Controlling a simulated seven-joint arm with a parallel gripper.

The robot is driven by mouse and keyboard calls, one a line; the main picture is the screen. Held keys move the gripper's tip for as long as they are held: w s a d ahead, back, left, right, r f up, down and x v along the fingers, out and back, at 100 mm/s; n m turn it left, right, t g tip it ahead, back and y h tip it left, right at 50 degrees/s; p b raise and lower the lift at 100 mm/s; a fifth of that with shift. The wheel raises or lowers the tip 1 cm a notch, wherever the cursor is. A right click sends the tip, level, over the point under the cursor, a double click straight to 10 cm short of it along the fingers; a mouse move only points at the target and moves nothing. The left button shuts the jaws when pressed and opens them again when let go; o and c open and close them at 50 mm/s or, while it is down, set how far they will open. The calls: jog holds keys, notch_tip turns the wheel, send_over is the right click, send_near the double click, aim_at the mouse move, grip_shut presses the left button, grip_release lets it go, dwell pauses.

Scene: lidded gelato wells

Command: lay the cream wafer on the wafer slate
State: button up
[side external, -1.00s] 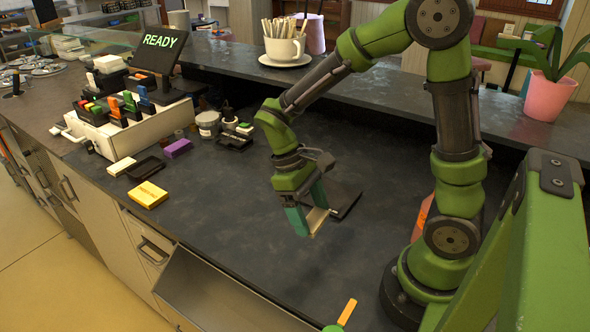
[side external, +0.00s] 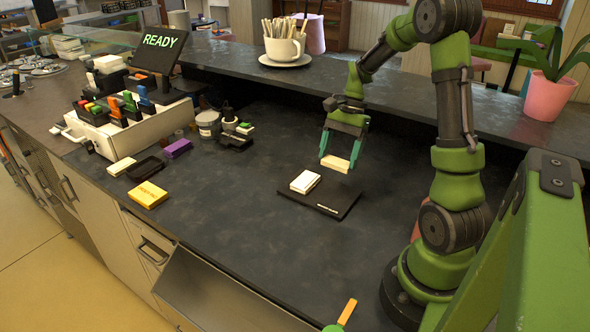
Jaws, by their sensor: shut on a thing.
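The cream wafer (side external: 335,163) is a pale block held between the teal fingertips of my gripper (side external: 340,159). My gripper points down and is shut on it. The wafer is in the air near the back right part of the dark slate (side external: 325,206), with a visible gap below.
A yellow box (side external: 148,195), a black tray (side external: 146,168), a purple block (side external: 178,148) and another cream block (side external: 122,166) lie at left. A white-sided rack (side external: 110,130) stands behind them. The counter before the slate is clear.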

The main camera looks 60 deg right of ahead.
dwell(0.3)
jog(key=shift+f, duration=4.6)
jog(key=shift+f, duration=0.35)
jog(key=o, duration=0.9)
jog(key=shift+o, duration=0.2)
jog(key=v, duration=1.6)
jog(key=shift+r, duration=0.4)
jog(key=shift+d, duration=0.15)
notch_tip(320, 180, up, 3)
jog(key=n+t+h, duration=0.3)
jog(key=n+h, duration=0.1)
jog(key=n, duration=0.4)
send_over(333, 197)
jog(key=a, duration=0.8)
jog(key=s+a+r+n+t, duration=0.2)
jog(key=a+n, duration=0.1)
jog(key=a, duration=0.3)
jog(key=s+a+r+n+t+y, duration=0.1)
jog(key=s+a+r+n+t, duration=0.1)
jog(key=a, duration=0.4)
jog(key=shift+s+a+n, duration=0.25)
jog(key=shift+s+n, duration=0.45)
jog(key=shift+s, duration=0.05)
